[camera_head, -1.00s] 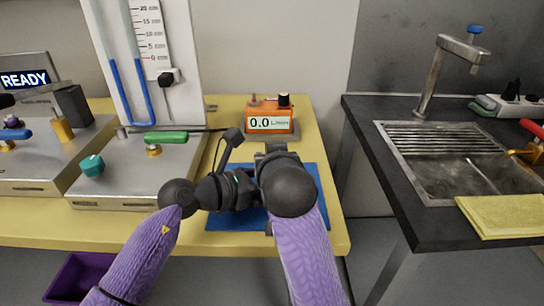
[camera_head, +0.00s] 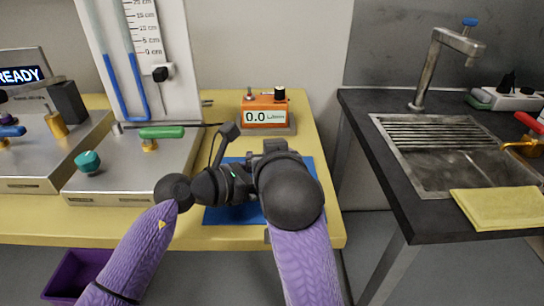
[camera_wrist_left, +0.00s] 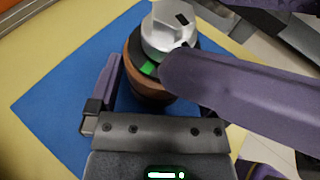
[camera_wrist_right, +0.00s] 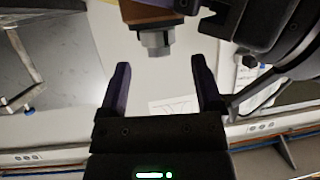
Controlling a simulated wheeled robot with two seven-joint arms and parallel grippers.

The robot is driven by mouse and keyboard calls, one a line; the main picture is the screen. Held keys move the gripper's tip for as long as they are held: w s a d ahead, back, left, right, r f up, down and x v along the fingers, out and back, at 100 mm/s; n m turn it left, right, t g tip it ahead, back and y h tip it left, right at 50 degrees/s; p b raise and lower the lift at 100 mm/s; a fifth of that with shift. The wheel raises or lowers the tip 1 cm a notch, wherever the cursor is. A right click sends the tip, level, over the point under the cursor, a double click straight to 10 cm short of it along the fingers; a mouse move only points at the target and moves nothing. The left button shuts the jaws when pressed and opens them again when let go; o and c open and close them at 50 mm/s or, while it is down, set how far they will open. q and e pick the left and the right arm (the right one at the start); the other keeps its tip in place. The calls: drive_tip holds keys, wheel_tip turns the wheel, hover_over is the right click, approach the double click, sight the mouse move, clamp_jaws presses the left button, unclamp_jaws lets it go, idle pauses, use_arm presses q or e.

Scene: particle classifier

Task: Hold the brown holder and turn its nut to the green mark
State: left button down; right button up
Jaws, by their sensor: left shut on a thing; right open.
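The brown holder (camera_wrist_left: 150,83) stands over the blue mat in the left wrist view. It has a black ring with a green mark (camera_wrist_left: 149,69) and a silver nut (camera_wrist_left: 165,27) on top. My left gripper (camera_wrist_left: 155,85) is shut around the holder. A broad purple finger, apparently my right gripper's, covers part of the holder's right side there. In the right wrist view my right gripper (camera_wrist_right: 160,65) is open. The nut (camera_wrist_right: 156,41) and part of the holder (camera_wrist_right: 145,14) lie just beyond its fingertips, near the top. In the head view my wrists hide the holder.
The blue mat (camera_head: 228,215) lies on the yellow table (camera_head: 110,222). An orange flow meter (camera_head: 264,112) reading 0.0 stands behind it. Metal boxes with valves (camera_head: 125,182) stand to the left. A dark counter with a sink (camera_head: 440,165) is at the right, across a gap.

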drive_tip(key=v, duration=0.3)
drive_tip(key=shift+s+d+r, duration=0.1)
drive_tip(key=shift+s, duration=0.1)
drive_tip(key=shift+c, duration=0.3)
drive_tip(key=n+g+y, duration=0.1)
drive_tip(key=n, duration=0.2)
drive_tip(key=w+d+f+n+g+y, duration=0.1)
drive_tip(key=n+g+y, duration=0.1)
drive_tip(key=n, duration=0.1)
drive_tip(key=w+d+f+n+g+y, duration=0.1)
drive_tip(key=n+y, duration=0.1)
drive_tip(key=n, duration=0.1)
drive_tip(key=shift+w+d+g, duration=0.15)
drive_tip(key=shift+d+g, duration=0.1)
drive_tip(key=shift+g, duration=0.15)
drive_tip(key=d+r+n+g+y, duration=0.3)
drive_tip(key=d+g+y, duration=0.1)
drive_tip(key=d+y, duration=0.25)
drive_tip(key=shift+h, duration=0.25)
drive_tip(key=x, duration=1.1)
drive_tip(key=shift+w+a+r, duration=0.15)
drive_tip(key=shift+w+a, duration=0.05)
drive_tip(key=shift+w, duration=0.2)
clamp_jaws()
